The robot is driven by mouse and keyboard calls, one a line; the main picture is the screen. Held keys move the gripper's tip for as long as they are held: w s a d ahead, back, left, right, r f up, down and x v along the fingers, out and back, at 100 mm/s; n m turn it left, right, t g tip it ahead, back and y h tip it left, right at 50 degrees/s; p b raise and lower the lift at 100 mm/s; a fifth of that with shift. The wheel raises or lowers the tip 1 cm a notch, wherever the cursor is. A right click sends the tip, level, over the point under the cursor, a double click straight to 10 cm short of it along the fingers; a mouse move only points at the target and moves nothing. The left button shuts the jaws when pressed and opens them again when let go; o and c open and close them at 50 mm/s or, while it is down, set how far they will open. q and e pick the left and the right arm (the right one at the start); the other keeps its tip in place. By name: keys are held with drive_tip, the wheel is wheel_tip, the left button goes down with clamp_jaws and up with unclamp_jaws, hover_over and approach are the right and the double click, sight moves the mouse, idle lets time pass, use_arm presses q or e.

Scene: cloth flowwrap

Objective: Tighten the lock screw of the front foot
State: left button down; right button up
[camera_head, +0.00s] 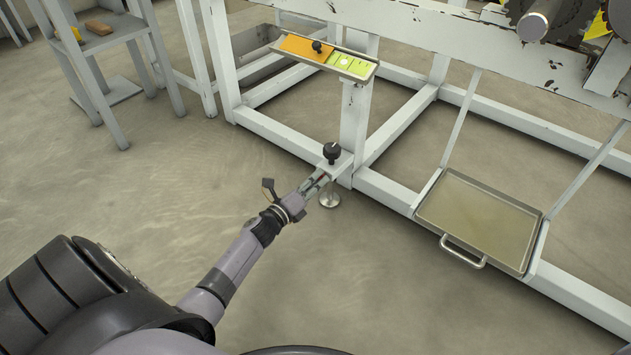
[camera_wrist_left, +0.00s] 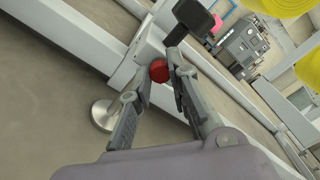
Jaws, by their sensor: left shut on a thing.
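My left gripper (camera_head: 318,183) reaches to the frame's front corner, just above the front foot (camera_head: 330,198), a round metal disc on a stem. In the left wrist view the gripper (camera_wrist_left: 160,80) is shut on a red round knob, the lock screw (camera_wrist_left: 159,71), which sits against the white frame corner. The foot (camera_wrist_left: 104,115) shows there to the left of the fingers. A black knob (camera_head: 332,152) stands on top of the corner, above the fingers; it is dark and close in the wrist view too (camera_wrist_left: 194,16). My right gripper is not in view.
A metal tray (camera_head: 478,222) with a handle hangs at the right. A grey stand (camera_head: 103,38) is at the upper left. The floor in front is clear.

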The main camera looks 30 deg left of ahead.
use_arm(q)
drive_tip(key=c, duration=1.5)
unclamp_jaws()
drive_tip(key=shift+r, duration=0.1)
wheel_tip(320, 180, up, 10)
drive_tip(key=shift+f, duration=0.1)
